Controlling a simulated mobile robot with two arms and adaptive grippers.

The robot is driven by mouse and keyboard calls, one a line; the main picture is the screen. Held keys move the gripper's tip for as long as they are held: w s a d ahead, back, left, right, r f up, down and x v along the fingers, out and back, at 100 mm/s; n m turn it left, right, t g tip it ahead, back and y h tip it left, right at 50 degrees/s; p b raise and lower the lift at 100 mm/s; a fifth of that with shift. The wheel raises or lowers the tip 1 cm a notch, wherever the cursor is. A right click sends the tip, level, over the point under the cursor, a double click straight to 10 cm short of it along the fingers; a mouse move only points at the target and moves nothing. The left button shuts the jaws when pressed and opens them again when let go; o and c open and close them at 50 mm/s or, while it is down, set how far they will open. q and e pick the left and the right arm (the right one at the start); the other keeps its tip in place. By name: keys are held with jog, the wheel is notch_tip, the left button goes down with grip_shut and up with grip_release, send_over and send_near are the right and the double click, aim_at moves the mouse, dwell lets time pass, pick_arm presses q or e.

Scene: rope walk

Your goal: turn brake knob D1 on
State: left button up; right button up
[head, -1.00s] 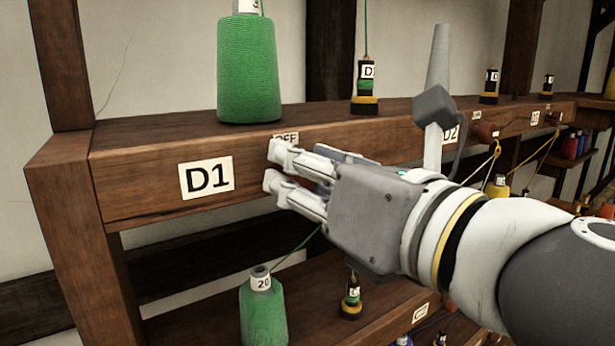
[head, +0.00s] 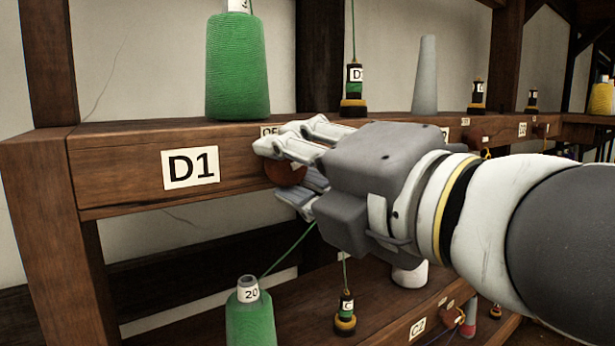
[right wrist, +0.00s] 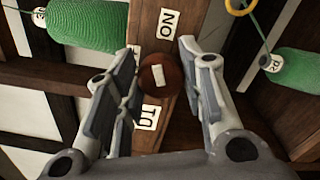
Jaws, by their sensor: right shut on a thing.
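The brake knob D1 (head: 285,172) is a round reddish-brown knob on the front of the wooden beam (head: 120,200), right of the D1 label (head: 190,167). My right gripper (head: 287,175) is shut on it, one finger above and one below in the head view. In the right wrist view the knob (right wrist: 158,75) sits between the fingers and bears a pale mark. In the head view the OFF label (head: 268,131) is partly hidden by my gripper. My left gripper is out of view.
A large green spool (head: 237,70) stands on the beam above the D1 label. A small bobbin (head: 353,90) and a grey cone (head: 425,75) stand farther right. Below, a green cone (head: 250,312) stands on the lower shelf, with a green thread rising from it.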

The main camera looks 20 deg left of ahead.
jog(key=shift+f+m+b, duration=0.2)
jog(key=shift+m+b, duration=0.7)
jog(key=shift+m, duration=1.4)
jog(key=o, duration=1)
jog(key=shift+c, duration=0.2)
jog(key=shift+r, duration=0.1)
jog(key=shift+d, duration=0.1)
jog(key=v, duration=1.1)
jog(key=shift+s+d, duration=0.3)
